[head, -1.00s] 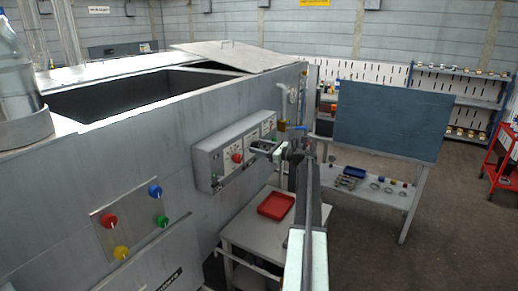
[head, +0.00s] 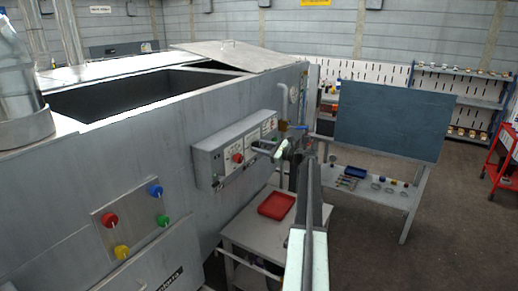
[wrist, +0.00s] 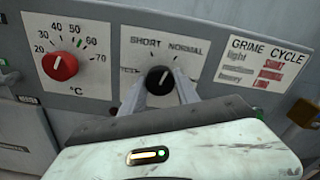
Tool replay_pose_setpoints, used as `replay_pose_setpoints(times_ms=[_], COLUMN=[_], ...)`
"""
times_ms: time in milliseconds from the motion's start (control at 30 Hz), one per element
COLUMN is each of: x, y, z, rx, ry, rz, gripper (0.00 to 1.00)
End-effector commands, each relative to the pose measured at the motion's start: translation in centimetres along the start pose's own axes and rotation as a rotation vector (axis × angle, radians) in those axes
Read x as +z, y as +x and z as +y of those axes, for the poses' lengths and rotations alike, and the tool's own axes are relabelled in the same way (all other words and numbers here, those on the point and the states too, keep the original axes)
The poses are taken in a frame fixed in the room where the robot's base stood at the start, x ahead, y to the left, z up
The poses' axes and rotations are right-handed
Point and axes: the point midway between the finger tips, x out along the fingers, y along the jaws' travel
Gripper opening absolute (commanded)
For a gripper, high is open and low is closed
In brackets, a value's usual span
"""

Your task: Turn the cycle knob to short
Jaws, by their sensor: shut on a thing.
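The cycle knob (wrist: 159,80) is a black round knob with a white pointer line, on a white plate in the wrist view. Its pointer leans up and slightly right, between the SHORT label (wrist: 146,41) and the NORMAL label (wrist: 189,48). A TEST label (wrist: 129,70) is at its left. My gripper (wrist: 160,92) has one finger on each side of the knob and is shut on it. In the head view my gripper (head: 277,150) is at the grey control box (head: 207,166), where the knob is hard to make out.
A red temperature knob (wrist: 60,66) sits left of the cycle knob. A GRIME CYCLE chart (wrist: 264,62) is at its right. Below the box, a red tray (head: 276,206) stands on a small table (head: 250,235). A dark board (head: 390,122) stands to the right.

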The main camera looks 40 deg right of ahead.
Motion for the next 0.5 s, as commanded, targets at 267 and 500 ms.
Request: replay_pose_setpoints(times_ms=[267,500], x=[0.00,-0.01], y=[0.04,0.04], z=[0.17,0.19], rx=[0.004,0.004], ry=[-0.262,-0.478], rz=[0.000,0.000], gripper=[0.00,0.00])
